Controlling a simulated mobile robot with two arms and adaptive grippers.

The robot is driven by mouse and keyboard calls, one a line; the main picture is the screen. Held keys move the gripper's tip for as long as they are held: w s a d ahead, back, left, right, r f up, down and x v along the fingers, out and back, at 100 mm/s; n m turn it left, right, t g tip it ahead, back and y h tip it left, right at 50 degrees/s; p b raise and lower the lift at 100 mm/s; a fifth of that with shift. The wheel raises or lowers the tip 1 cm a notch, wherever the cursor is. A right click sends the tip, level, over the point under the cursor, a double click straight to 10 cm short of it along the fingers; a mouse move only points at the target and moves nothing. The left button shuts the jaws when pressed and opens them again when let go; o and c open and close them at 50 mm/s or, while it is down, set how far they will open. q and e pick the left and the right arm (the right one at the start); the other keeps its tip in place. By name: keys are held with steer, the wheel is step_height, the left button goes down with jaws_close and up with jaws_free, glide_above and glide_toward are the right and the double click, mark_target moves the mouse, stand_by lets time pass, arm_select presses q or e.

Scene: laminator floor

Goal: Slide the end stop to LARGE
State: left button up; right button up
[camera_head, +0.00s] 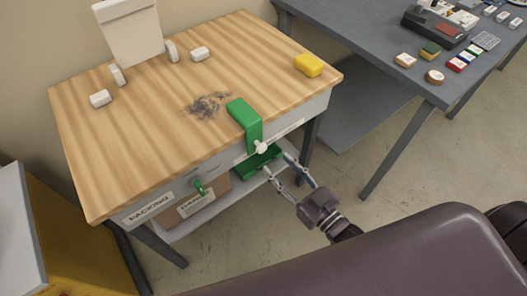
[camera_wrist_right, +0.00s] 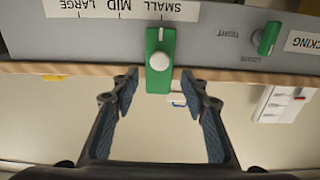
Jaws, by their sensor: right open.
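The green end stop (camera_head: 245,118) lies over the front edge of the wooden-topped bench and hangs down its front face. It carries a white knob (camera_head: 260,147). In the right wrist view, which is upside down, the end stop (camera_wrist_right: 160,45) and knob (camera_wrist_right: 159,61) line up with the mark by SMALL; MID and LARGE marks run along the scale beside it. My right gripper (camera_head: 277,160) is open and empty, its fingertips (camera_wrist_right: 160,85) on either side of the end stop's line, apparently just short of the knob. My left gripper is not in view.
A green lever (camera_head: 199,187) sits on the bench front, left of the stop, near a PACKING label (camera_head: 150,208). The bench top (camera_head: 130,150) holds a yellow sponge-like block (camera_head: 308,65), a dark smudge (camera_head: 207,105), and pale blocks. A grey table (camera_head: 345,35) stands right.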

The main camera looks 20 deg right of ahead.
mark_target(263, 150)
steer(key=x, duration=0.6)
steer(key=shift+w+f, duration=0.1)
steer(key=shift+w, duration=0.1)
steer(key=shift+c, duration=0.2)
jaws_close()
